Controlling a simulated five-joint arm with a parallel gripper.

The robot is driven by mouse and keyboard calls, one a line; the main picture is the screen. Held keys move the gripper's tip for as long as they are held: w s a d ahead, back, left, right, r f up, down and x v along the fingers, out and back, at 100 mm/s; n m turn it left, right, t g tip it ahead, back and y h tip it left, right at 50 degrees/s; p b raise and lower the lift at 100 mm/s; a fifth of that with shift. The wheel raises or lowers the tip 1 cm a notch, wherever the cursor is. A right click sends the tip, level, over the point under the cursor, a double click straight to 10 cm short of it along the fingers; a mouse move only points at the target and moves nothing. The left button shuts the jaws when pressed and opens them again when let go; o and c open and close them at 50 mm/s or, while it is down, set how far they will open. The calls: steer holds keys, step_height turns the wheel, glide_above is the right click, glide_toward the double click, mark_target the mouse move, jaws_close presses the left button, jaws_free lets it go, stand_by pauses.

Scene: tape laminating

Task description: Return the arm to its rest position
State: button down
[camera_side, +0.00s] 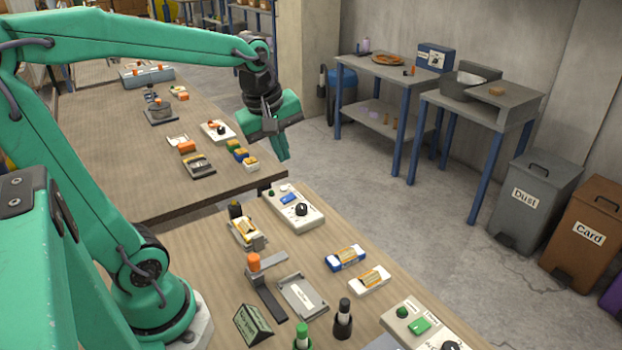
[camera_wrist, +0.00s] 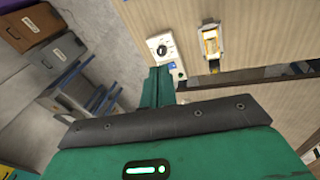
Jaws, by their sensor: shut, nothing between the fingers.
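My gripper (camera_side: 283,146) is green with a dark wrist. In the side view it hangs in the air at the upper middle, beyond the near bench's far right corner, with its fingers pointing down. The fingers are together and nothing shows between them. In the wrist view the shut green fingers (camera_wrist: 158,88) reach up from the dark-edged gripper body, in front of the bench edge. My arm is stretched out from its base at the left of the side view.
The near bench (camera_side: 215,270) carries a white control box (camera_side: 294,208), a yellow-and-white tape unit (camera_side: 246,232), a grey tray (camera_side: 303,297) and a dark bottle (camera_side: 343,320). A second bench (camera_side: 110,140) stands behind. Blue-legged tables (camera_side: 390,70) and bins (camera_side: 535,200) stand right; the floor between is clear.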

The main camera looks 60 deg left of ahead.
steer(key=s+d+m+t, duration=0.2)
steer(key=s+d+m, duration=0.5)
steer(key=m, duration=0.9)
steer(key=shift+s+f+h, duration=0.15)
steer(key=shift+s+h, duration=0.25)
steer(key=shift+s, duration=0.3)
